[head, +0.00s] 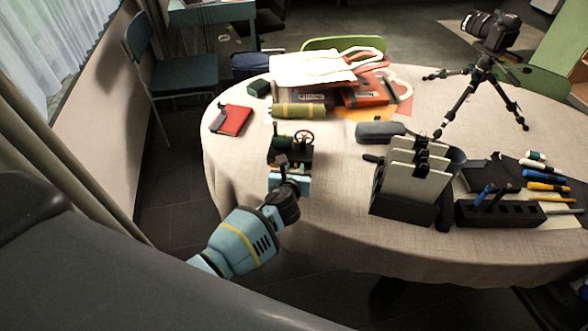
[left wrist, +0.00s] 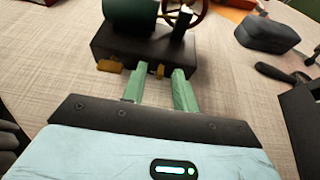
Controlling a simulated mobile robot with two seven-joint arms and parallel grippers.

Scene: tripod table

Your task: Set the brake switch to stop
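A small model engine stands on the cloth-covered table, with a dark box base (head: 296,155), a green cylinder (left wrist: 131,15) and a red-brown wheel (head: 304,137). On the base's near face, the left wrist view shows a yellow-orange tab (left wrist: 110,66) just left of my left finger and a smaller orange piece (left wrist: 160,71) between the fingers. I cannot tell which is the brake switch, and no markings are readable. My left gripper (left wrist: 157,84) has its green fingers apart, tips close to that face; I cannot tell whether they touch. My right gripper is not in view.
A red notebook (head: 232,120) lies left of the engine. Behind it are books and a white bag (head: 310,68). A grey case (head: 380,132) and a black holder with upright cards (head: 405,205) stand to the right. A camera tripod (head: 480,85) stands at back right.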

